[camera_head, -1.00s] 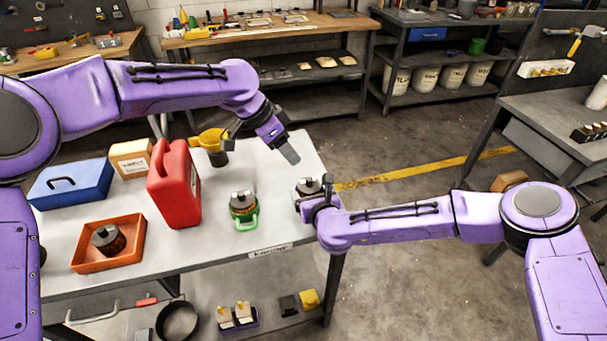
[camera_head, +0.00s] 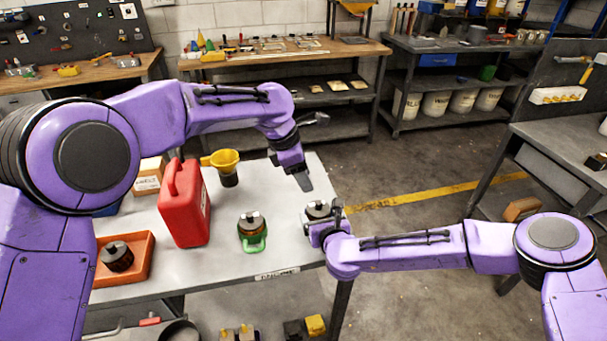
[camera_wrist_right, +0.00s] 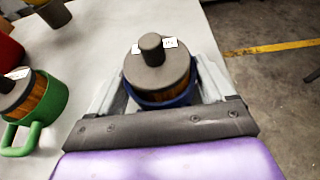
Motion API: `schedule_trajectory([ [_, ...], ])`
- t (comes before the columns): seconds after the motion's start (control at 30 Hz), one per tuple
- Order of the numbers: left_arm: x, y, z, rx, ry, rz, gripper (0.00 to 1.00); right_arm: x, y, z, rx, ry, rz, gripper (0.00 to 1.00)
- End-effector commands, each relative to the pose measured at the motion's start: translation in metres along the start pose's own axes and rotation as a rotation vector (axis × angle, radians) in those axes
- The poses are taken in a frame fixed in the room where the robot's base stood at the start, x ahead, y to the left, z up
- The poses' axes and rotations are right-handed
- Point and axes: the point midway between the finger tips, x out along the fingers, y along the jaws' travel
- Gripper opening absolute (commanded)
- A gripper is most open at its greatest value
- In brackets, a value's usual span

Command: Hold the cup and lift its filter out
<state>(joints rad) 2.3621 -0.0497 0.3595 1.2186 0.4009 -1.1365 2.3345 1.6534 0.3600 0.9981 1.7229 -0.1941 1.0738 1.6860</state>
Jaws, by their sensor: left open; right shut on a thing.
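A blue cup (camera_wrist_right: 170,98) with a grey-capped filter (camera_wrist_right: 160,72) in it shows in the right wrist view. The filter has an orange pleated side and a knob on top. My right gripper (camera_wrist_right: 160,95) is shut around the cup, one finger on each side. In the head view the filter's grey top (camera_head: 318,208) shows at the table's right edge, and the gripper hides most of the cup. My left gripper (camera_head: 303,181) is open and empty, pointing down, above and slightly left of the filter.
A green cup (camera_head: 252,243) with a similar filter stands to the left. A red jug (camera_head: 186,215), a yellow funnel (camera_head: 224,158) on a dark container and an orange tray (camera_head: 144,262) holding a filter stand on the white table (camera_head: 216,272).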

Motion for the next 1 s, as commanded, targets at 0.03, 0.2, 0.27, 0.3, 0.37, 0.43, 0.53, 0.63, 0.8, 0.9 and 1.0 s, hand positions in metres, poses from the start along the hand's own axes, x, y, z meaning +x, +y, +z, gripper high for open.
schedule_trajectory([
  [0.03, 0.000, 0.000, 0.000, -0.041, 0.002, 0.001, 0.47, 0.000, 0.000, 0.000, 0.000, 0.000, 0.000, 0.51],
  [0.2, 0.007, 0.000, 0.000, -0.095, 0.004, -0.001, 0.47, 0.000, 0.000, 0.000, 0.000, 0.000, 0.000, 0.51],
  [0.27, 0.013, 0.000, 0.000, -0.094, 0.004, -0.001, 0.47, 0.000, 0.000, 0.000, 0.000, 0.000, 0.000, 0.51],
  [0.3, 0.018, 0.000, 0.000, -0.093, 0.004, -0.001, 0.47, 0.000, 0.000, 0.000, 0.000, 0.000, 0.000, 0.51],
  [0.37, 0.026, 0.000, 0.000, -0.091, 0.005, -0.001, 0.47, 0.000, 0.000, 0.000, 0.000, 0.000, 0.000, 0.51],
  [0.43, 0.036, 0.000, 0.000, -0.090, 0.004, -0.001, 0.47, 0.000, 0.000, 0.000, 0.000, -0.001, 0.000, 0.51],
  [0.53, 0.051, 0.000, 0.000, -0.091, 0.003, -0.001, 0.47, 0.000, 0.000, 0.000, 0.000, -0.001, 0.000, 0.51],
  [0.63, 0.065, 0.000, 0.000, -0.090, 0.003, 0.000, 0.47, 0.000, 0.000, 0.000, 0.000, 0.000, 0.000, 0.51],
  [0.8, 0.086, 0.000, 0.000, -0.090, 0.003, 0.000, 0.47, 0.000, 0.000, 0.000, 0.000, 0.000, 0.000, 0.51],
  [0.9, 0.094, 0.000, 0.001, -0.089, 0.003, 0.000, 0.47, 0.000, 0.000, 0.000, 0.000, 0.000, 0.000, 0.51],
  [1.0, 0.099, 0.000, 0.000, -0.090, 0.003, 0.000, 0.47, 0.000, 0.000, 0.000, 0.000, 0.000, 0.000, 0.51],
])
